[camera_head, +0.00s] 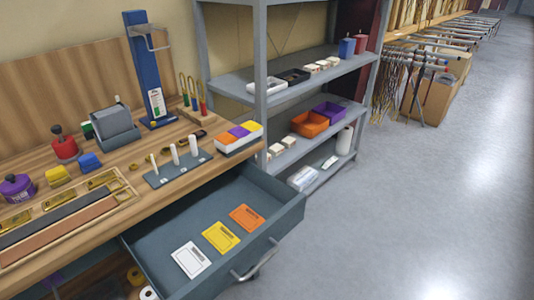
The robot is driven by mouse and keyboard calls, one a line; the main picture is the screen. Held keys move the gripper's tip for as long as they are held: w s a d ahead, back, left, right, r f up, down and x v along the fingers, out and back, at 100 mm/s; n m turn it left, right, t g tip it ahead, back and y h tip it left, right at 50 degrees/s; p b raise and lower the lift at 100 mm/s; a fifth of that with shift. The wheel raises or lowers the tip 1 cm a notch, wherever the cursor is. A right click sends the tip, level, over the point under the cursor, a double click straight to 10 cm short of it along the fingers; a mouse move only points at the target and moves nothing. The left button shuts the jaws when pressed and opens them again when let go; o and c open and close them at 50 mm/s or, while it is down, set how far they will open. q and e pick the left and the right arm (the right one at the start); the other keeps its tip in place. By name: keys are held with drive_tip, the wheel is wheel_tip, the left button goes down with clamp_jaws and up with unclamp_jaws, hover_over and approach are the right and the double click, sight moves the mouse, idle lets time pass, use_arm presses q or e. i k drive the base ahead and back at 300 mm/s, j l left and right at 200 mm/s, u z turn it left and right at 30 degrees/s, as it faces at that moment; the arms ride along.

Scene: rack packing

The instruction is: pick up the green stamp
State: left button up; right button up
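A small green object (88,131) shows at the back of the wooden workbench, between the red stamp and the grey holder. A purple stamp (16,188) with a dark knob stands at the left edge. Neither of my grippers is in view.
Yellow (57,175) and blue (90,161) blocks lie nearby. A blue upright tool (143,70) stands behind. The open drawer (290,215) holds three cards. A grey shelf rack (262,60) stands to the right.

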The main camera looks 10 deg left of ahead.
sight(88, 130)
drive_tip(key=u, duration=1.35)
